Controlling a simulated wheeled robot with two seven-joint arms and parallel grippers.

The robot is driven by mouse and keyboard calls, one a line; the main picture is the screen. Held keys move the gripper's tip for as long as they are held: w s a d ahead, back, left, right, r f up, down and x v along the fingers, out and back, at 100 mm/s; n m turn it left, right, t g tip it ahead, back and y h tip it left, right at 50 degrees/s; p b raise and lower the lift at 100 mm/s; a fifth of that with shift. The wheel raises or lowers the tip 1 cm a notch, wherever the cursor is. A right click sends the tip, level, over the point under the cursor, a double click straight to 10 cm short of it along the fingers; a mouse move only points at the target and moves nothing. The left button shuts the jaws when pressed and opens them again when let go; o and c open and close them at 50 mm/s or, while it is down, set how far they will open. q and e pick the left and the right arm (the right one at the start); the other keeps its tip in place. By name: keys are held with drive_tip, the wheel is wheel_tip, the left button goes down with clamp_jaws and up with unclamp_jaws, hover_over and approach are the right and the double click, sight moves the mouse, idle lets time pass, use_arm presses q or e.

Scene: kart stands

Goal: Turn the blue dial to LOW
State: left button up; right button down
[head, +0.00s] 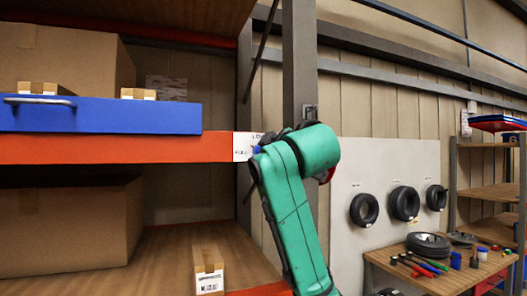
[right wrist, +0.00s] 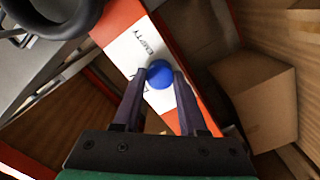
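The blue dial (right wrist: 160,74) sits on a white label plate (right wrist: 128,50) on an orange beam. The word EMPTY shows on the plate; other lettering beside the dial is partly hidden by a finger. I see no pointer mark on the dial. My right gripper (right wrist: 160,72) has one fingertip on each side of the dial, very close to it; I cannot tell whether they press on it. In the head view a bit of the dial (head: 257,149) shows beside my right gripper (head: 268,142), at the plate (head: 242,146). My left gripper is out of view.
The orange shelf beam (head: 120,148) carries a blue drawer front (head: 110,115) and cartons above. A small box (head: 208,270) stands on the lower shelf. A grey post (head: 298,60) rises behind my arm. Tyres (head: 404,203) and a tool bench (head: 440,283) are at right.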

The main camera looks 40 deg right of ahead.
drive_tip(key=shift+m, duration=0.5)
drive_tip(key=m+b, duration=0.1)
drive_tip(key=m, duration=0.3)
drive_tip(key=shift+m, duration=0.3)
drive_tip(key=m+b, duration=0.1)
drive_tip(key=m, duration=0.4)
drive_tip(key=shift+m, duration=0.4)
drive_tip(key=shift+c, duration=2.2)
unclamp_jaws()
drive_tip(key=shift+s, duration=0.1)
